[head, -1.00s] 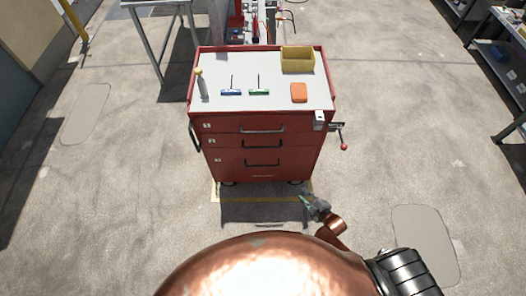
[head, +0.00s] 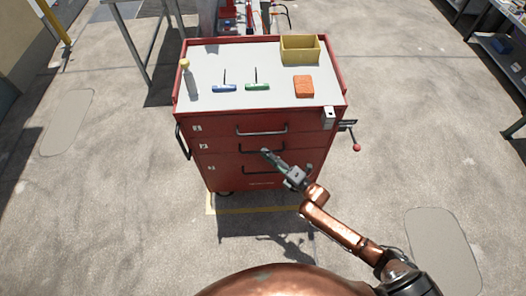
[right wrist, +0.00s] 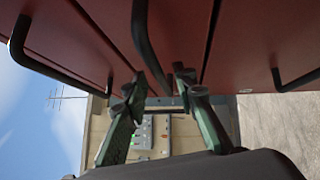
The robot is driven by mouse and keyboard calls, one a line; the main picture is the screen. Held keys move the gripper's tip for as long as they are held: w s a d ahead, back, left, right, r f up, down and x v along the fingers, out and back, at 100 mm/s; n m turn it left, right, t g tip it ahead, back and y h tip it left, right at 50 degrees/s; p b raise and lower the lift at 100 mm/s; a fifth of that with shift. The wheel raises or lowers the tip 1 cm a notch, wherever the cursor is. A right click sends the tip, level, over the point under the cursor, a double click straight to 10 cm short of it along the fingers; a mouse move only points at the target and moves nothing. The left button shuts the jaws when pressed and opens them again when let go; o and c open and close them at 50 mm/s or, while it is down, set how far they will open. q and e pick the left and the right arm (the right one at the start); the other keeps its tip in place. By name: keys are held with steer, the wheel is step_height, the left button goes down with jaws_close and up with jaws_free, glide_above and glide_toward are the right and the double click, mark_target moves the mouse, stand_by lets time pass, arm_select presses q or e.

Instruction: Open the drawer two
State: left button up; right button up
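The red tool trolley (head: 185,100) has three drawers down its front, all looking shut. Drawer two (head: 222,147) is the middle one, with a dark bar handle (head: 247,151). My right gripper (head: 267,155) is at this handle, in front of its right half. In the right wrist view the middle drawer front (right wrist: 180,30) fills the top centre. Its handle (right wrist: 145,45) runs down between the two green fingers of the right gripper (right wrist: 158,88). The fingers are apart, with gaps beside the bar. My left gripper is not in view.
The top drawer handle (head: 262,131) and bottom drawer handle (head: 255,171) are close above and below. A vise with a red-knobbed lever (head: 355,146) sticks out on the trolley's right. A yellow bin (head: 300,50) and tools stand on top. The floor around is clear.

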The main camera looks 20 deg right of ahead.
steer(key=shift+x, duration=1.05)
steer(key=shift+c, duration=0.2)
jaws_close()
